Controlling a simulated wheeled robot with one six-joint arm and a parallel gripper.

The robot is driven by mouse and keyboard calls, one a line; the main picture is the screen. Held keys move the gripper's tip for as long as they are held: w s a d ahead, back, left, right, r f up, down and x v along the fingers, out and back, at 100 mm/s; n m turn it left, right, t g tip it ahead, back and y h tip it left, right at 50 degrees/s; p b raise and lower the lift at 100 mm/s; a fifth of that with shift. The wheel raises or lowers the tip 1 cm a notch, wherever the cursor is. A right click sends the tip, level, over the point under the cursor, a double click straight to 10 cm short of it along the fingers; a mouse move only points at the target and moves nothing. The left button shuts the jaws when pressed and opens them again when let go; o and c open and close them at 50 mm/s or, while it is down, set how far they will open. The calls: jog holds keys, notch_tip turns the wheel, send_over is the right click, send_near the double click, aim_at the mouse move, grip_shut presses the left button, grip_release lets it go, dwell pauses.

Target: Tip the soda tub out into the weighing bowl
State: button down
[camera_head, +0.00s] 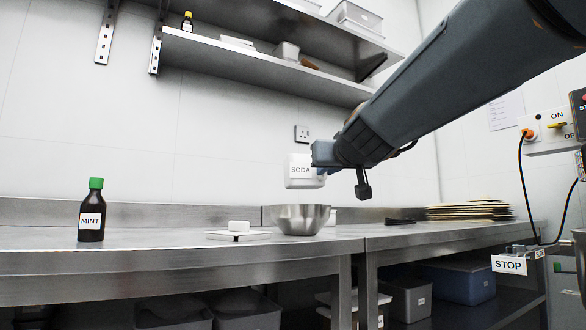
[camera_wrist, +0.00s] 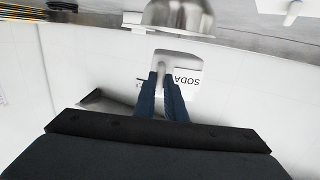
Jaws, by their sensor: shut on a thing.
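The white soda tub (camera_head: 302,180), labelled SODA, hangs in the air with its label upright in the head view. My gripper (camera_head: 318,156) is shut on it from the right. The metal weighing bowl (camera_head: 300,219) stands on the bench below the tub, with a clear gap between them. In the wrist view the tub (camera_wrist: 186,78) lies between and beyond my fingertips (camera_wrist: 163,84), its label upside down. The bowl (camera_wrist: 178,17) is at the top edge there. The insides of the tub and bowl are not visible.
A dark MINT bottle (camera_head: 91,212) with a green cap stands on the bench at left. A flat white plate (camera_head: 238,236) with a small white block lies left of the bowl. A wall shelf (camera_head: 260,66) runs above. Brown sheets (camera_head: 468,212) are stacked at right.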

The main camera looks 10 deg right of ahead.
jog(key=shift+r+p, duration=0.35)
jog(key=shift+p, duration=0.9)
jog(key=g+p, duration=0.1)
jog(key=p, duration=0.7)
jog(key=r+g+p, duration=0.1)
jog(key=g+p, duration=0.1)
jog(key=p, duration=0.7)
jog(key=shift+s+r, duration=0.15)
jog(key=shift+s, duration=0.15)
jog(key=shift+p, duration=1.1)
jog(key=shift+r+g+p, duration=0.3)
jog(key=shift+g+p, duration=0.1)
jog(key=shift+p, duration=0.7)
jog(key=shift+p, duration=0.4)
jog(key=r+g+p, duration=0.1)
jog(key=p, duration=0.7)
jog(key=r+g+p, duration=0.1)
jog(key=p, duration=0.7)
jog(key=shift+w+r, duration=0.3)
jog(key=shift+r, duration=0.05)
jog(key=shift+f, duration=0.1)
